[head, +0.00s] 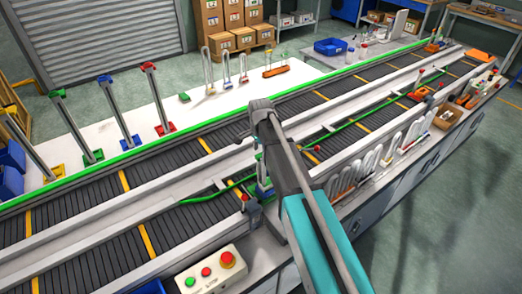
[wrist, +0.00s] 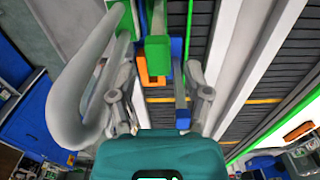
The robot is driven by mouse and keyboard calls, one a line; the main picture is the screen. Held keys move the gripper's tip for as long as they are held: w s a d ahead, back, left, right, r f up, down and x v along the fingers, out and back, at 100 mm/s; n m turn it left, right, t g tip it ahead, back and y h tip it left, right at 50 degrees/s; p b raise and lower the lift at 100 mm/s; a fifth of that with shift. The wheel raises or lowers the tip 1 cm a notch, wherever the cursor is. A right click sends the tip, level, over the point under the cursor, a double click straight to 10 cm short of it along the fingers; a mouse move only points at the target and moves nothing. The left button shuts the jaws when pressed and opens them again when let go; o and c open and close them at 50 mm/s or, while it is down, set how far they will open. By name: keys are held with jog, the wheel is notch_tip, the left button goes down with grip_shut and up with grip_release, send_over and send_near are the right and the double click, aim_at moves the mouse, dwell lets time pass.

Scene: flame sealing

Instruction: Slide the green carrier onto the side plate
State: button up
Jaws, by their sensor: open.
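A green block (wrist: 157,50), which looks like part of the green carrier, lies between the fingers of my gripper (wrist: 160,72) in the wrist view. My gripper is open, with a finger on either side and a gap beside the block. An orange piece (wrist: 145,72) and a blue upright piece (wrist: 182,100) sit close by. In the head view, my arm hides most of the gripper; a small green and blue piece (head: 264,190) shows beside it at the conveyor edge. I cannot tell which surface is the side plate.
A dark conveyor (head: 85,198) with yellow stripes and pale rails runs diagonally. A control box with buttons (head: 212,274) stands in front. Several clear curved tubes stand along the right ledge, and a large pale tube (wrist: 75,100) is close left of my gripper. A white table (head: 140,110) holds coloured stands.

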aim_at(260, 154)
jog(key=shift+f+b, duration=2.05)
jog(key=shift+f, duration=0.3)
grip_shut()
